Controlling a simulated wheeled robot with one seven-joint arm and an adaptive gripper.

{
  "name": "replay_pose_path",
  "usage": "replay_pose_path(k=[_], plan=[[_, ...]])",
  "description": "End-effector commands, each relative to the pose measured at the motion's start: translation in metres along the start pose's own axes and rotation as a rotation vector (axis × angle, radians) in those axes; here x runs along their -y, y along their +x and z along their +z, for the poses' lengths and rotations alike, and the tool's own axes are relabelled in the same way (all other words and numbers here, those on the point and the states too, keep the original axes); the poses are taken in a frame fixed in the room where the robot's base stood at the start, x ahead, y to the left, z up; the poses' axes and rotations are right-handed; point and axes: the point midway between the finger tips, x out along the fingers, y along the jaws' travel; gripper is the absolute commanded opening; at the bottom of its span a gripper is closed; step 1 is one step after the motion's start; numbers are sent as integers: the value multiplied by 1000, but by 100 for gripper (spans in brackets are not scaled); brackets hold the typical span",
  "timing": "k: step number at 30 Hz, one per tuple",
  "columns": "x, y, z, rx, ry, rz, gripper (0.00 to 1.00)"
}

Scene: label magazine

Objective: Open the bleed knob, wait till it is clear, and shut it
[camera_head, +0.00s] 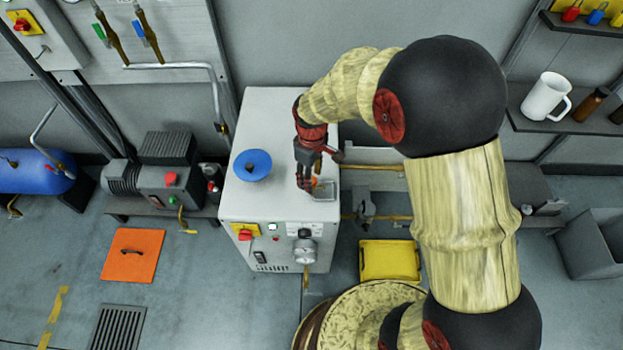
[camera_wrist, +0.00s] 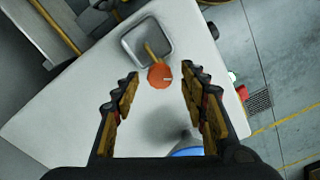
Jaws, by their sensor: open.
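The bleed knob is probably the small orange knob (camera_wrist: 160,75) on top of the white cabinet (camera_wrist: 90,115), between and beyond my fingertips in the wrist view. A yellowish spout or stem runs from it over a small square metal tray (camera_wrist: 133,51). In the head view the knob is a bit of orange (camera_head: 314,181) beside the tray (camera_head: 324,190), partly hidden by my gripper (camera_head: 309,182). My gripper (camera_wrist: 159,80) is open and empty, with a finger on either side of the knob and a gap to each. I cannot tell whether any liquid runs.
A blue round dish or cap (camera_head: 253,165) sits on the cabinet top left of my gripper. The cabinet front carries a gauge (camera_head: 304,251) and a red switch (camera_head: 245,234). Pipes (camera_head: 375,167) run to the right of the cabinet. A yellow box (camera_head: 389,262) lies on the floor.

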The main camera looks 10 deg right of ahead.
Motion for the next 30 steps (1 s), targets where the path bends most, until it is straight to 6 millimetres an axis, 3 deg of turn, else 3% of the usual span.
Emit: replay_pose_path(k=[10, 30], plan=[[0, 6, 0, -1, 1, 1, 42], [0, 6, 0, -1, 1, 1, 4]])
